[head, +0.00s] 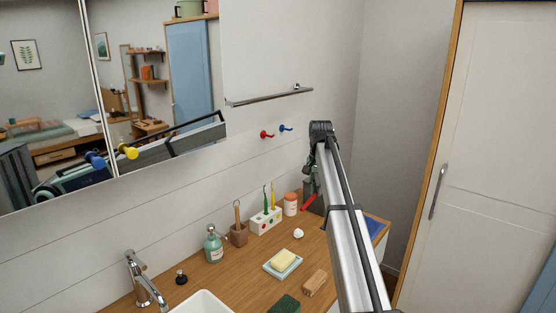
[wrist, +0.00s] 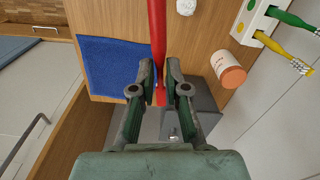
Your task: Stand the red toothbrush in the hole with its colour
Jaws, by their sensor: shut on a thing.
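My gripper (wrist: 160,80) is shut on the red toothbrush (wrist: 158,35), which runs from between the fingers up past the top edge of the wrist view. In the head view the red toothbrush (head: 308,203) shows as a short tilted red piece beside my arm; my arm hides much of the gripper. The white holder (head: 265,222) with coloured dots stands on the counter to the left of the gripper. A green toothbrush (head: 265,196) and a yellow toothbrush (head: 273,194) stand in it. The holder (wrist: 258,22) also shows at the upper right of the wrist view.
An orange jar (head: 290,204) stands between holder and gripper. A white lump (head: 299,233), soap dish (head: 271,264) and wooden block (head: 315,283) lie in front. A blue cloth (wrist: 108,68) lies near the counter edge.

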